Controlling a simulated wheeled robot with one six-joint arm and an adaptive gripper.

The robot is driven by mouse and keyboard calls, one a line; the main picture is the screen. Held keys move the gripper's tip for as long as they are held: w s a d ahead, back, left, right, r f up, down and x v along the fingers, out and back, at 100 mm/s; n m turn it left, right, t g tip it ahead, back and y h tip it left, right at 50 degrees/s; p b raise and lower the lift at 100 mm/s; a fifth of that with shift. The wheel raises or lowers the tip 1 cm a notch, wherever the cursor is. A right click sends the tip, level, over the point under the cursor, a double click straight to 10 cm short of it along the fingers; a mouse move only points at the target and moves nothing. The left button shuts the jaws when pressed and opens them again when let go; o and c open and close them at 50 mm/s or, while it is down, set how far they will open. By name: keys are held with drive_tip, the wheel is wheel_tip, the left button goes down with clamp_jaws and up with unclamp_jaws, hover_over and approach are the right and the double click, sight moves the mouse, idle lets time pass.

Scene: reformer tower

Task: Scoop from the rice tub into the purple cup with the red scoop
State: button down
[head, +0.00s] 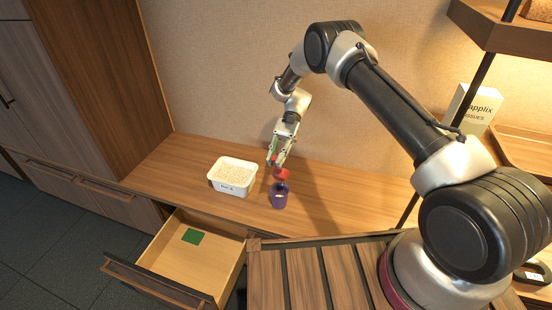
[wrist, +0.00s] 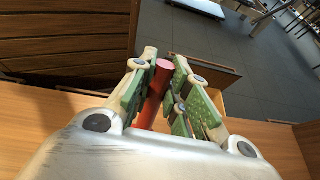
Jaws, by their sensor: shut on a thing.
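My gripper (head: 277,159) is shut on the red scoop (head: 281,174) and holds it above the purple cup. In the wrist view, the scoop's red handle (wrist: 154,95) lies between the green-padded fingers (wrist: 166,85). The purple cup (head: 279,199) stands upright on the wooden counter, right of the rice tub. The scoop's bowl appears just over the cup's mouth; whether it touches the rim or holds rice I cannot tell. The white rice tub (head: 231,191) stands open, filled with pale grains.
The wooden counter (head: 165,161) is clear left of the tub. An open drawer (head: 180,262) below holds a flat green square (head: 194,236). A tissue box (head: 471,109) stands at the right. A slatted wooden surface (head: 310,276) lies in front.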

drive_tip(key=shift+w+d+r+g+y, duration=0.1)
drive_tip(key=shift+w+d+g+y, duration=0.25)
drive_tip(key=shift+w+g, duration=0.35)
drive_tip(key=shift+w+d+r+g+y, duration=0.1)
drive_tip(key=shift+w+d+g+y, duration=0.15)
drive_tip(key=shift+w+d+g, duration=0.4)
drive_tip(key=shift+w+a, duration=0.15)
drive_tip(key=shift+a, duration=0.05)
drive_tip(key=s+a+f+t+h, duration=0.3)
drive_tip(key=s+f+t, duration=0.3)
drive_tip(key=s+t, duration=0.1)
drive_tip(key=s+a+f+t+h, duration=0.4)
drive_tip(key=s+f+t, duration=0.2)
drive_tip(key=t, duration=0.1)
drive_tip(key=shift+s+f, duration=0.3)
drive_tip(key=shift+s, duration=0.05)
idle(0.9)
drive_tip(key=shift+s+f, duration=0.1)
idle(0.4)
